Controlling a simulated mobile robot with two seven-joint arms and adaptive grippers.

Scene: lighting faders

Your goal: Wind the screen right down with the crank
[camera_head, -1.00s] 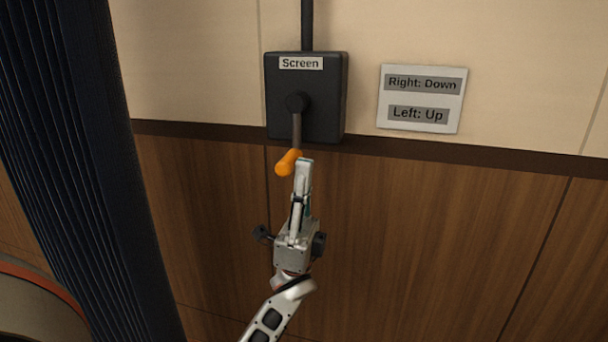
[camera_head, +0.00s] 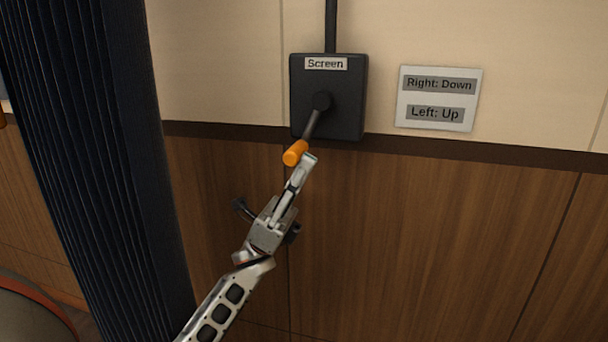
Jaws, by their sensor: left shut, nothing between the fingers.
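A black box labelled "Screen" (camera_head: 347,108) is fixed to the wall. A dark crank arm (camera_head: 313,124) runs from its hub down and slightly left to an orange handle (camera_head: 294,153). My left gripper (camera_head: 309,159) is shut with nothing between its fingers. Its tips are just right of the orange handle, touching or very close to it; I cannot tell which. The screen itself is not in view. My right gripper is not in view.
A sign (camera_head: 438,98) right of the box reads "Right: Down" and "Left: Up". A dark pleated curtain (camera_head: 95,150) hangs at the left. The wood panelling (camera_head: 430,240) below the sign is clear.

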